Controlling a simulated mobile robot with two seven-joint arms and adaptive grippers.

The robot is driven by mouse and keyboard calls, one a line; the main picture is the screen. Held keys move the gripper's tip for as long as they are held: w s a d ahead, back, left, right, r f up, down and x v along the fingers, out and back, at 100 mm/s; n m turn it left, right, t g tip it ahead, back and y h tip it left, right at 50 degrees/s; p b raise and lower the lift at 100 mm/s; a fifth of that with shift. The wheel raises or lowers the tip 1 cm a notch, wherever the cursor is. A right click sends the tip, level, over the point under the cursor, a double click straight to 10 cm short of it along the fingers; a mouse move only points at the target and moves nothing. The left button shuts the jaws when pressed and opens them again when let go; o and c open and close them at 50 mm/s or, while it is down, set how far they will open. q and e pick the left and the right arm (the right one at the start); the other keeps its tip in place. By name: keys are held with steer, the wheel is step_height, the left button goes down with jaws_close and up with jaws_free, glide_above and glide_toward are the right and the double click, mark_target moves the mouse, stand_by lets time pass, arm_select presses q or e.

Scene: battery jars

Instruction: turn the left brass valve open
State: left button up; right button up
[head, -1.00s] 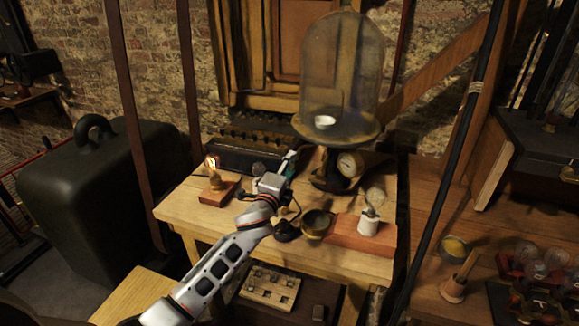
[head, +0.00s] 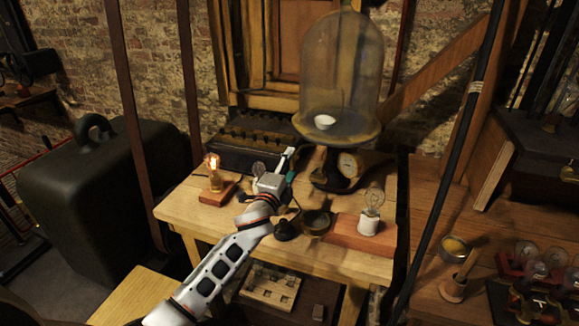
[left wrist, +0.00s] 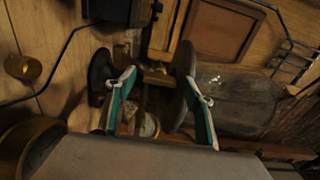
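The bell jar (head: 343,75) stands on a round plate over a dark stand (head: 323,172) at the back of the wooden table. My left gripper (head: 289,166) is just left of this stand, with its two fingers apart. In the left wrist view my left gripper (left wrist: 162,103) is open, its white and teal fingers on either side of the stand's column. A small brass-coloured part (left wrist: 157,78) shows between them, apparently near the column. I cannot tell for certain that it is the left brass valve. No contact is clear. My right gripper is not in view.
A lit bulb on a wooden base (head: 215,185) stands left of my gripper. A dark bowl (head: 316,221) and a clear bulb (head: 371,203) on a reddish board are at the front right. A round gauge (head: 348,164) is beside the stand.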

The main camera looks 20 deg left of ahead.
arm_select(q)
steer(key=shift+s, duration=0.1)
steer(key=s, duration=1.2)
steer(key=shift+a, duration=0.2)
steer(key=s+a+f+n+g+y, duration=0.2)
steer(key=s+a+f+n+g, duration=0.25)
steer(key=s, duration=0.55)
steer(key=s+a+f+n+g+y, duration=0.1)
steer(key=s+a+f+n+g, duration=0.3)
steer(key=s, duration=0.7)
steer(key=s+a+f+n+g+y, duration=0.25)
steer(key=s+a+f, duration=0.3)
steer(key=s, duration=0.45)
steer(key=w+d+f+n+t+h, duration=0.2)
steer(key=d+f+h, duration=0.5)
steer(key=d+f, duration=0.7)
steer(key=d+t, duration=0.1)
steer(key=d, duration=0.2)
steer(key=shift+n+t+h, duration=0.35)
steer(key=shift+n+t, duration=0.05)
